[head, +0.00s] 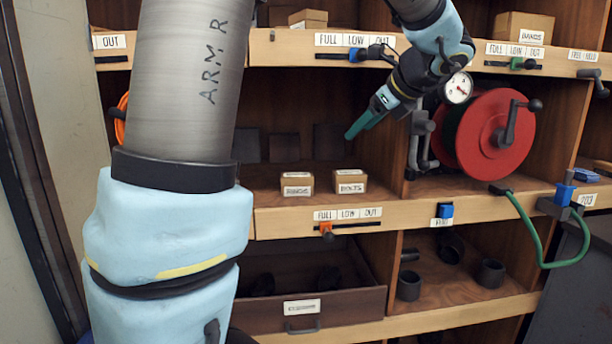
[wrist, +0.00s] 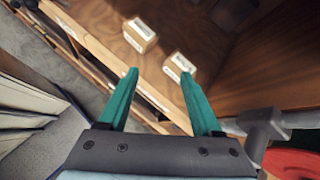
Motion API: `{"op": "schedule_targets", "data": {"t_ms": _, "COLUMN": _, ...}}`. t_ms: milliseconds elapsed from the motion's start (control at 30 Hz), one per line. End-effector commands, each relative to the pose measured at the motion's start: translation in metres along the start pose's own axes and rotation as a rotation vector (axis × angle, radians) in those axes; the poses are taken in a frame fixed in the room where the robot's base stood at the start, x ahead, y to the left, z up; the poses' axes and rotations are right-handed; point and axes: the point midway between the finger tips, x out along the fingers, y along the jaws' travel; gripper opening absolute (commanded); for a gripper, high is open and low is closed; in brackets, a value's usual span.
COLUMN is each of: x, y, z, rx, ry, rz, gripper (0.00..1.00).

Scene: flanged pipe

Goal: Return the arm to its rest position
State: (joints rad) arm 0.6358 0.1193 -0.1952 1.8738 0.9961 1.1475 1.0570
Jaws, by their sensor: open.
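My gripper (head: 358,127) has green fingers and is in front of the middle shelf compartment in the head view. In the wrist view my gripper (wrist: 160,98) shows two green fingers spread apart with nothing between them. My arm runs from the large grey link at left, out of the picture, and back in at the top right. Two small labelled boxes, a left box (head: 297,184) and a right box (head: 350,181), sit on the shelf below and beyond the fingers. In the wrist view the left box (wrist: 139,36) and right box (wrist: 179,68) lie past the fingertips, apart from them.
A red reel (head: 496,133) with a crank and a gauge (head: 457,88) stand right of my gripper. A green hose (head: 535,245) loops out at the right. A drawer (head: 308,303) and several dark cylinders are below. Label sliders line the shelf edges (head: 430,212).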

Motion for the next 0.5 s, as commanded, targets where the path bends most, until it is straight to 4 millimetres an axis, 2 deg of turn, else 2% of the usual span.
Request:
{"op": "schedule_targets", "data": {"t_ms": 33, "x": 0.026, "y": 0.029, "z": -0.008, "rx": -0.109, "ry": 0.063, "rz": 0.066, "gripper": 0.66}}
{"op": "schedule_targets", "data": {"t_ms": 100, "x": 0.056, "y": 0.067, "z": -0.026, "rx": -0.303, "ry": 0.157, "rz": 0.159, "gripper": 0.66}}
{"op": "schedule_targets", "data": {"t_ms": 167, "x": 0.077, "y": 0.102, "z": -0.042, "rx": -0.494, "ry": 0.227, "rz": 0.253, "gripper": 0.66}}
{"op": "schedule_targets", "data": {"t_ms": 200, "x": 0.089, "y": 0.127, "z": -0.053, "rx": -0.641, "ry": 0.268, "rz": 0.323, "gripper": 0.66}}
{"op": "schedule_targets", "data": {"t_ms": 267, "x": 0.104, "y": 0.164, "z": -0.070, "rx": -0.886, "ry": 0.316, "rz": 0.436, "gripper": 0.66}}
{"op": "schedule_targets", "data": {"t_ms": 300, "x": 0.112, "y": 0.187, "z": -0.081, "rx": -1.063, "ry": 0.336, "rz": 0.516, "gripper": 0.66}}
{"op": "schedule_targets", "data": {"t_ms": 400, "x": 0.123, "y": 0.236, "z": -0.104, "rx": -1.495, "ry": 0.341, "rz": 0.696, "gripper": 0.66}}
{"op": "schedule_targets", "data": {"t_ms": 500, "x": 0.129, "y": 0.267, "z": -0.117, "rx": -1.828, "ry": 0.302, "rz": 0.823, "gripper": 0.66}}
